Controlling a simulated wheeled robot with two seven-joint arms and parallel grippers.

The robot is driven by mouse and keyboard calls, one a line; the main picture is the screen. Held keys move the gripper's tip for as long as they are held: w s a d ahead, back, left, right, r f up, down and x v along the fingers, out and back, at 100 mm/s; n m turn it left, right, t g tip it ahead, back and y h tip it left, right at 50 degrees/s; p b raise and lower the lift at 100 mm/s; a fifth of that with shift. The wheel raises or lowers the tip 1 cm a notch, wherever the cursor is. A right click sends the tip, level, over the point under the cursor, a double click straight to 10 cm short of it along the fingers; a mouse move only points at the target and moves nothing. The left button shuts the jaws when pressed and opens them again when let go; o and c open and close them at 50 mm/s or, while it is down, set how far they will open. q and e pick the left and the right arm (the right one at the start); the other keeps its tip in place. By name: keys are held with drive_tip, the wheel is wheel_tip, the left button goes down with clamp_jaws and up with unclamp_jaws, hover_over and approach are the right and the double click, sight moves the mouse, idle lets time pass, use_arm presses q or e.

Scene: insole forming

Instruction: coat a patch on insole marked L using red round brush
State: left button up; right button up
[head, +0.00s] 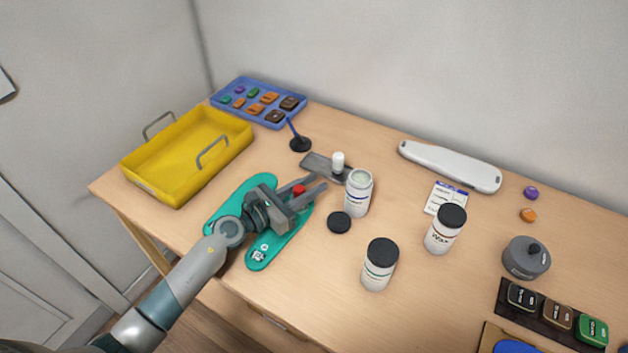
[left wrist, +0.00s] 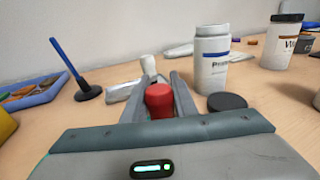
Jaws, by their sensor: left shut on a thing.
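Two teal insoles lie side by side at the left front of the table. The rear one (head: 240,192) and the front one (head: 265,251) are partly covered by my left arm and gripper. The front one bears a small white mark that I cannot read. My left gripper (head: 310,188) is above the insoles, its fingers shut on the red round brush (head: 298,189). In the left wrist view the brush's red end (left wrist: 159,99) stands between the fingers; its lower part is hidden. A white jar (head: 359,193) stands open just beyond the fingertips. My right gripper is not in view.
A grey rest (head: 318,164) with a white-topped piece (head: 338,161) lies behind the fingertips. A black lid (head: 339,222) and closed jars (head: 379,265) (head: 445,229) stand to the right. A yellow tray (head: 160,191), blue tray (head: 219,105) and blue stick on a black base (head: 300,144) are behind left.

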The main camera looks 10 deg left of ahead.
use_arm(q)
drive_tip(key=shift+s+a, duration=0.25)
drive_tip(key=shift+s, duration=0.5)
drive_tip(key=shift+s, duration=0.1)
drive_tip(key=shift+s+a+r+p, duration=0.1)
drive_tip(key=shift+s+a+p, duration=0.15)
drive_tip(key=shift+s, duration=0.6)
drive_tip(key=shift+s+a+r+p, duration=0.1)
drive_tip(key=shift+s+a, duration=0.2)
drive_tip(key=shift+s, duration=0.5)
drive_tip(key=shift+a, duration=0.1)
drive_tip(key=shift+w+a+f+b, duration=0.15)
drive_tip(key=shift+w+a+b, duration=0.05)
drive_tip(key=shift+a+b, duration=0.25)
drive_tip(key=shift+w, duration=0.1)
drive_tip(key=shift+w+d, duration=0.3)
drive_tip(key=shift+w, duration=0.5)
drive_tip(key=shift+w+d, duration=0.25)
drive_tip(key=shift+w, duration=0.55)
